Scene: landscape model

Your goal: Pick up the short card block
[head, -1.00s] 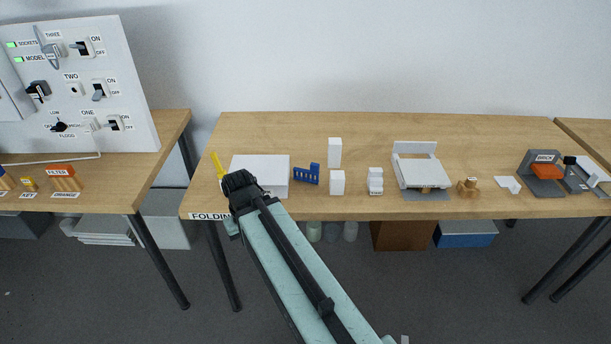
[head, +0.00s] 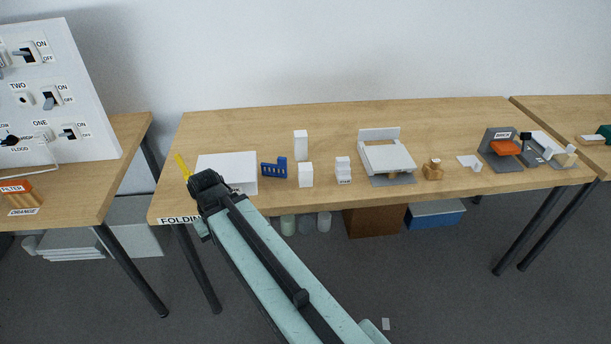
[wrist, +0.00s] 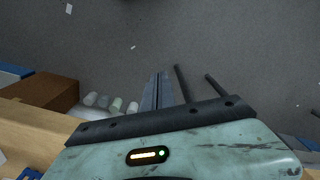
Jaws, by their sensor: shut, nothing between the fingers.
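The short card block is probably the shorter plain white block (head: 305,175) standing near the front of the folding table, right of a blue part. A taller white block (head: 301,145) stands just behind it, and a stepped white block (head: 343,169) stands to its right. My gripper (wrist: 158,78) shows in the wrist view with its two grey fingers together and nothing between them. It points at the grey floor, away from the blocks. In the head view my arm covers the table's front left, and the fingers cannot be made out.
A white box (head: 228,171) and the blue part (head: 274,168) lie left of the blocks. A white-topped grey fixture (head: 386,158) stands to the right, then a small wooden piece (head: 433,170). The table's back is clear. Jars (wrist: 115,104) and a brown box (wrist: 45,91) sit below.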

